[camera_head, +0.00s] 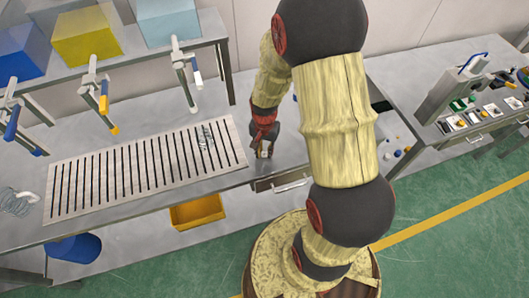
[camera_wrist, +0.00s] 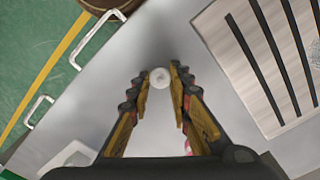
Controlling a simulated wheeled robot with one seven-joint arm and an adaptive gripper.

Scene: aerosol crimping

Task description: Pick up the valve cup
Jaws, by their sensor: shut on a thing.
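The valve cup (camera_wrist: 159,78) shows in the wrist view as a small pale round piece between my fingertips. My gripper (camera_wrist: 160,86) is shut on it, with a finger on each side. The grey metal bench top lies below. In the head view my gripper (camera_head: 264,150) points down over the bench near its front edge, right of the slotted plate, with a small pale bit at its tip. Whether the cup touches the bench is hard to tell.
A slotted plate (camera_head: 120,172) lies left of my gripper, with a clear object (camera_head: 206,138) on it. Drawer handles (camera_head: 291,185) stick out at the front edge. Coloured bins (camera_head: 90,38) sit on the shelf above. Small loose parts (camera_head: 398,153) lie to the right, behind my arm.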

